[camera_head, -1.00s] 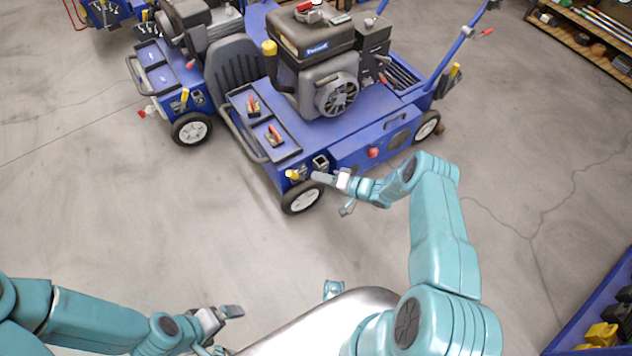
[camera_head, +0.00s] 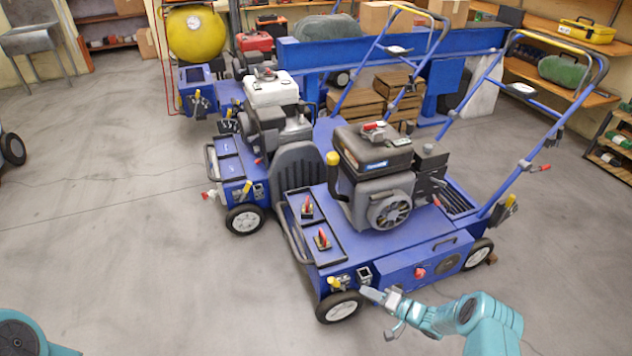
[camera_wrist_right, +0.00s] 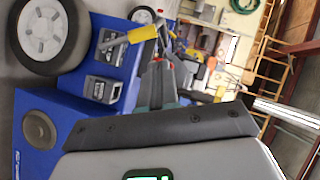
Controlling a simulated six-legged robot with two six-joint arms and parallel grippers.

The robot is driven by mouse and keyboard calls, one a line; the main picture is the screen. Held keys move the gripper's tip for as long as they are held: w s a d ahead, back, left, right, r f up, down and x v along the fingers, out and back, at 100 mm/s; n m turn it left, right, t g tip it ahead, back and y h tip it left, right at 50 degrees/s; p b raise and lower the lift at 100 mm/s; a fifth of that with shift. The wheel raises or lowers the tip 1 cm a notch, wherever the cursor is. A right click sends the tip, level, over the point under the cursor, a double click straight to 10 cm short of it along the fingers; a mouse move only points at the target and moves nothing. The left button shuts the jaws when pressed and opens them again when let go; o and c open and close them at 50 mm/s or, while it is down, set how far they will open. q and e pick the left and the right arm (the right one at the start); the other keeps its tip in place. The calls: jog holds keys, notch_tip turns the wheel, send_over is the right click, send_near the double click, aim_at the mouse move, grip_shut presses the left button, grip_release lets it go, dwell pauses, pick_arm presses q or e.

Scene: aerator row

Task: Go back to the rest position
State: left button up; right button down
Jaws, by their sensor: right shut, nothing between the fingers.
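My right gripper (camera_head: 374,295) is shut and empty. In the head view it shows just right of the front wheel (camera_head: 340,307) of the nearest blue aerator (camera_head: 368,272); I cannot tell whether it touches the machine. In the right wrist view, dark finger parts (camera_wrist_right: 157,84) show in the middle, with the aerator's blue body (camera_wrist_right: 62,118), white-hubbed wheel (camera_wrist_right: 47,34) and yellow-handled lever (camera_wrist_right: 143,34) at the left. My left gripper is out of view; only a piece of my left arm shows at the bottom left of the head view.
A second blue aerator (camera_head: 232,172) stands to the left behind the nearest one. Raised handlebars (camera_head: 553,115) reach out at the right. Shelves (camera_head: 540,80) line the back right. The grey floor (camera_head: 120,240) is clear at the left and front.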

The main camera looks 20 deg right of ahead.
jog(key=s+a+f+n+g, duration=0.1)
jog(key=s+a+f+g, duration=0.2)
jog(key=s+a+g, duration=0.9)
jog(key=s+a+r+n+g+h, duration=0.25)
jog(key=s+a, duration=0.25)
jog(key=s, duration=0.5)
jog(key=s+a+r+n+t+h, duration=0.1)
jog(key=s+a+r+t+h, duration=0.15)
jog(key=s+r, duration=0.4)
notch_tip(320, 180, up, 22)
jog(key=a+p, duration=0.1)
jog(key=p, duration=2)
jog(key=shift+w+y, duration=0.3)
jog(key=shift+w, duration=0.1)
jog(key=shift+a, duration=0.1)
